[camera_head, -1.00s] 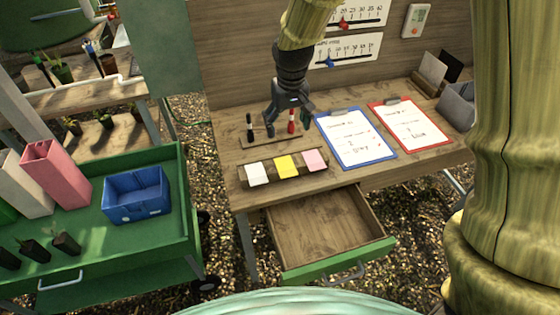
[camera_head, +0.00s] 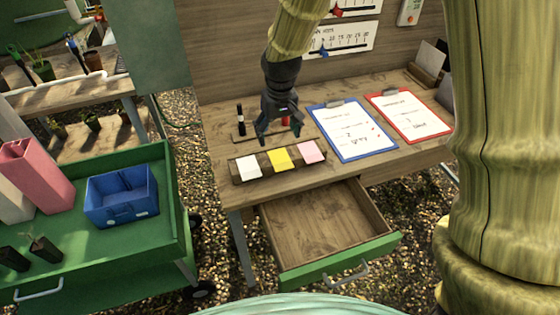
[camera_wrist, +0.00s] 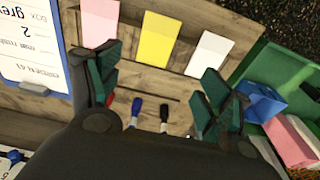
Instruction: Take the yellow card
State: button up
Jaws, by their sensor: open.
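The yellow card (camera_head: 280,159) lies in a wooden holder (camera_head: 240,178) on the desk, between a white card (camera_head: 249,166) and a pink card (camera_head: 307,152). The yellow card also shows in the wrist view (camera_wrist: 158,40), with the pink card (camera_wrist: 99,24) to its left and the white card (camera_wrist: 209,54) to its right. My gripper (camera_head: 280,137) is open and empty above the desk, just behind the card holder. In the wrist view its fingers (camera_wrist: 160,88) are spread apart, and the yellow card lies beyond them, apart from them.
A marker stand with dark and red markers (camera_head: 239,119) is behind my gripper. A blue clipboard (camera_head: 345,148) and a red clipboard (camera_head: 424,128) lie to the right. An open drawer (camera_head: 352,262) juts out below the desk. A green cart (camera_head: 160,230) with a blue bin (camera_head: 121,197) stands left.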

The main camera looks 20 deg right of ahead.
send_over(280, 159)
jog(key=shift+s+a+f+p, duration=0.1)
jog(key=shift+a+f+p, duration=0.1)
jog(key=shift+f, duration=0.9)
jog(key=shift+a+f+p, duration=0.1)
jog(key=shift+f+p, duration=0.1)
jog(key=shift+f, duration=0.85)
jog(key=shift+s+d+f+p, duration=0.15)
jog(key=shift+f+p, duration=0.35)
jog(key=shift+f, duration=0.5)
jog(key=shift+w+d+f+p, duration=0.1)
jog(key=shift+d+f+p, duration=0.1)
jog(key=shift+f+p, duration=0.55)
jog(key=shift+f, duration=0.9)
jog(key=c, duration=0.8)
